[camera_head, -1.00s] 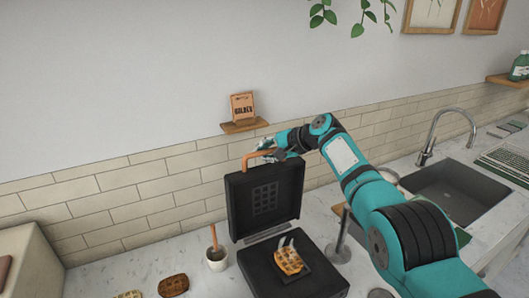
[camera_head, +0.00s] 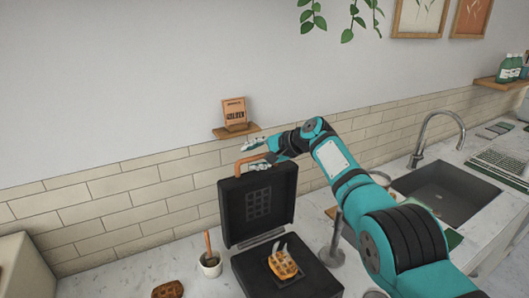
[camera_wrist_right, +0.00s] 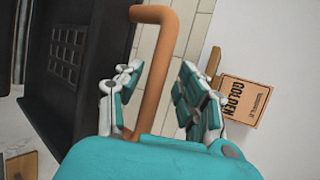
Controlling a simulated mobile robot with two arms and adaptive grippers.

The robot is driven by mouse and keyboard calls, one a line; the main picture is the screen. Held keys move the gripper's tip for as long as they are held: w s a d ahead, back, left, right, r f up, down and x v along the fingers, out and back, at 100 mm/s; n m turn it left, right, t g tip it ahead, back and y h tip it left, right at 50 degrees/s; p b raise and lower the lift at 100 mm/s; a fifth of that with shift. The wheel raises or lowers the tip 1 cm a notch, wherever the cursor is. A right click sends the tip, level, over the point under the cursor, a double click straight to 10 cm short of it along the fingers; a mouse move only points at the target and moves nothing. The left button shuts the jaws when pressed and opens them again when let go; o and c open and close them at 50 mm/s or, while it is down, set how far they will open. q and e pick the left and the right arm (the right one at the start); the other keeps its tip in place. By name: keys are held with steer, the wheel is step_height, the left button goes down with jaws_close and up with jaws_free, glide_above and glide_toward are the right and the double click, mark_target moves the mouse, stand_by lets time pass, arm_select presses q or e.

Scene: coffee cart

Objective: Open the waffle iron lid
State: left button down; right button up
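The black waffle iron stands on the counter with its lid (camera_head: 258,205) raised roughly upright above the lower plate (camera_head: 302,276). A waffle (camera_head: 283,263) lies on the lower plate. The orange handle (camera_head: 246,164) is at the lid's top edge. My right gripper (camera_head: 257,156) is at the handle with its fingers spread. In the right wrist view the handle (camera_wrist_right: 158,82) passes between the open fingers of my right gripper (camera_wrist_right: 160,75), with visible gaps at both sides. My left gripper is in no view.
A small cup (camera_head: 210,264) with a wooden stick stands left of the iron. A waffle (camera_head: 168,290) lies at the front left. A shelf (camera_head: 236,131) with a box is on the wall above the handle. The sink (camera_head: 453,193) is at the right.

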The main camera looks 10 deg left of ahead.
steer(key=shift+s+d+r, duration=0.2)
steer(key=shift+d+r, duration=0.2)
steer(key=shift+d, duration=0.15)
steer(key=shift+s+d+r, duration=0.3)
steer(key=shift+s+d, duration=0.05)
steer(key=shift+d, duration=0.1)
steer(key=v, duration=0.9)
steer(key=shift+s, duration=0.2)
